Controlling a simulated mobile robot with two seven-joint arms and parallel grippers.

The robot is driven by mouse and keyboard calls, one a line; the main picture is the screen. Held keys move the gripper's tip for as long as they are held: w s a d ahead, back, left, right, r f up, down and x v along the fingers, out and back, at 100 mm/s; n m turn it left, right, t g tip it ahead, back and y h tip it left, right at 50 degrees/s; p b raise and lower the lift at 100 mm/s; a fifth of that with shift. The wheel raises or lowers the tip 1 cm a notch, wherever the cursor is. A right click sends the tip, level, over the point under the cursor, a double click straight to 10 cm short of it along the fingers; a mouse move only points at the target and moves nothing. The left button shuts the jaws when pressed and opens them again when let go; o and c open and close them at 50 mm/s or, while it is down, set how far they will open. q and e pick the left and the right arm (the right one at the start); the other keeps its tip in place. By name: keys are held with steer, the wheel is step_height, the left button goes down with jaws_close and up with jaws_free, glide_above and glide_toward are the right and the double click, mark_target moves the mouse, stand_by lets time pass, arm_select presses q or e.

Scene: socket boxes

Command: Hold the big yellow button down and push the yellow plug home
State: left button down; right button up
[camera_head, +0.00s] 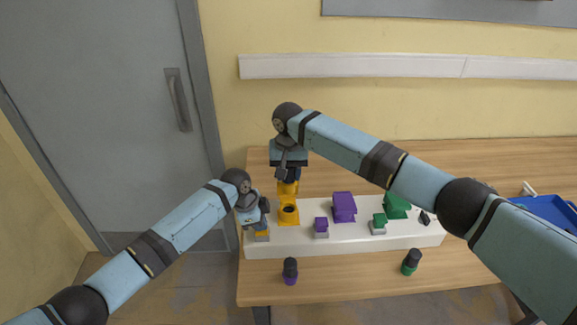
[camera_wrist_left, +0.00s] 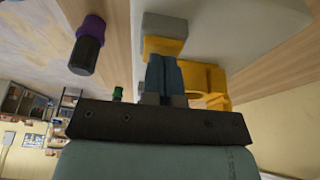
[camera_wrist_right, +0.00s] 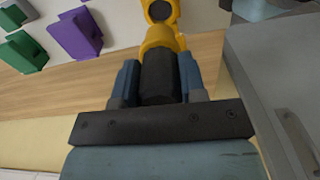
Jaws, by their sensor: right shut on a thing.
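The yellow button (camera_head: 262,234) sits on a grey base at the left end of the white board. My left gripper (camera_head: 262,217) is over it; in the left wrist view its closed fingers (camera_wrist_left: 165,75) meet the yellow button (camera_wrist_left: 164,46), apparently touching it. My right gripper (camera_wrist_right: 157,82) is shut on the black body of the yellow plug (camera_wrist_right: 158,72). The plug's yellow end (camera_head: 288,187) is at the back of the yellow socket box (camera_head: 289,214), which has a dark round opening. I cannot tell how deep the plug sits.
The white board (camera_head: 355,238) also carries purple (camera_head: 344,207) and green (camera_head: 397,206) boxes with smaller matching buttons. A purple plug (camera_head: 290,271) and a green plug (camera_head: 411,262) stand on the wooden table in front. A blue bin (camera_head: 548,208) is at the right.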

mark_target(288, 188)
arm_select(q)
steer(key=shift+s+f, duration=0.15)
steer(key=shift+f, duration=0.15)
arm_select(e)
steer(key=shift+f, duration=3)
steer(key=shift+f, duration=1.55)
steer(key=o, duration=1.5)
arm_select(q)
steer(key=shift+a+r, duration=0.1)
arm_select(e)
steer(key=shift+r, duration=3.6)
arm_select(q)
steer(key=shift+r, duration=0.1)
arm_select(e)
steer(key=shift+r, duration=0.1)
